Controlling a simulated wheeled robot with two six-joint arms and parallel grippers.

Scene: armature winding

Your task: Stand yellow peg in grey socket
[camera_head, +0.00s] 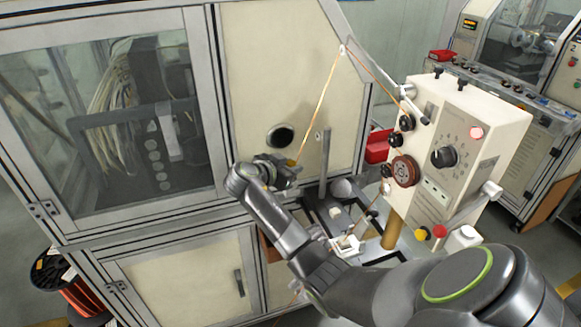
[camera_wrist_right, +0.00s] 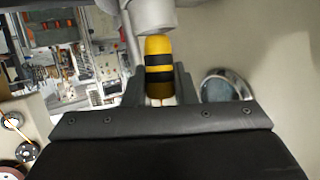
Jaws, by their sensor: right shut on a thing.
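My right gripper (camera_head: 285,171) is in front of the cream cabinet panel, below its dark round hole. In the right wrist view its fingers (camera_wrist_right: 160,85) are shut on the yellow peg (camera_wrist_right: 158,56), which has black bands. Only a small bit of the peg (camera_head: 291,162) shows in the head view. A light grey cylinder (camera_wrist_right: 152,14), which may be the grey socket, is at the top edge of the wrist view, right by the peg's far end. I cannot tell whether they touch. My left gripper is not in view.
The dark round hole (camera_head: 281,136) is in the panel close to my right gripper. A control box (camera_head: 462,140) with knobs and a brown disc (camera_head: 404,171) stands to the right. A copper-coloured wire (camera_head: 326,90) runs down near my right gripper.

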